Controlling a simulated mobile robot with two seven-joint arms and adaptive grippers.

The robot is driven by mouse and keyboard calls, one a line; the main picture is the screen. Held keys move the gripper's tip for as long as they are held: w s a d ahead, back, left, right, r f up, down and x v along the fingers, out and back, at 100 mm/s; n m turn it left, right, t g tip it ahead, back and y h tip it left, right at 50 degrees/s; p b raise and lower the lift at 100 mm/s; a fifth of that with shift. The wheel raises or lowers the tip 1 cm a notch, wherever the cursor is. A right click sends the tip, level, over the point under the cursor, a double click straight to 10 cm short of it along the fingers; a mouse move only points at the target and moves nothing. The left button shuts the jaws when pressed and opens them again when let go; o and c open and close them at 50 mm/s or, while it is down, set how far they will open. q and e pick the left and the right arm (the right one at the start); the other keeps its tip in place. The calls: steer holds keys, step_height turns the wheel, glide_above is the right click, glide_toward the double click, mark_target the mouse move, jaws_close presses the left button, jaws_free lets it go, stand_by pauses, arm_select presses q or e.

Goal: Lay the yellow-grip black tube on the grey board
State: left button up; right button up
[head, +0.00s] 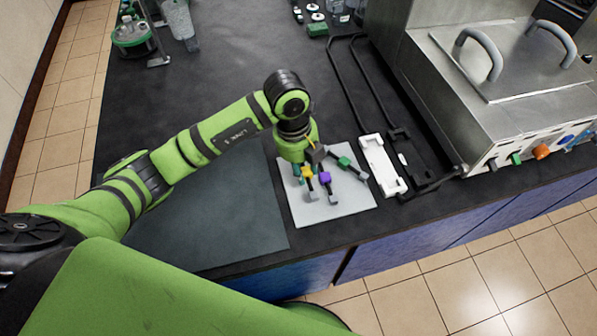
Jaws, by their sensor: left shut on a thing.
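The light grey board (352,200) lies near the front edge of the black bench. My left gripper (312,163) is over its upper left part, pointing down. It is shut on the yellow-grip black tube (307,171), whose lower end reaches down over the board. Whether that tube touches the board I cannot tell. A purple-grip tube (325,178) and a green-grip tube (346,161) are on the board just to the right. The fingers and wrist partly hide the tubes' upper ends. My right gripper is out of view.
A white tray (381,166) and a black wire frame (345,80) lie right of the board. A steel bath (490,110) with a handled lid stands at the right. A dark mat (220,220) on the left is bare. Green-and-black equipment (132,35) stands at the back left.

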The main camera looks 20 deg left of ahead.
mark_target(301, 187)
arm_select(q)
steer(key=shift+s+a+f, duration=0.25)
steer(key=shift+a+f, duration=0.2)
steer(key=shift+a, duration=0.1)
step_height(301, 187, down, 3)
steer(key=shift+f+p, duration=0.15)
steer(key=shift+p, duration=0.65)
steer(key=shift+f, duration=0.35)
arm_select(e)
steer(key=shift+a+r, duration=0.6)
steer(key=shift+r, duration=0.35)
arm_select(q)
steer(key=shift+f, duration=0.15)
steer(key=o, duration=1)
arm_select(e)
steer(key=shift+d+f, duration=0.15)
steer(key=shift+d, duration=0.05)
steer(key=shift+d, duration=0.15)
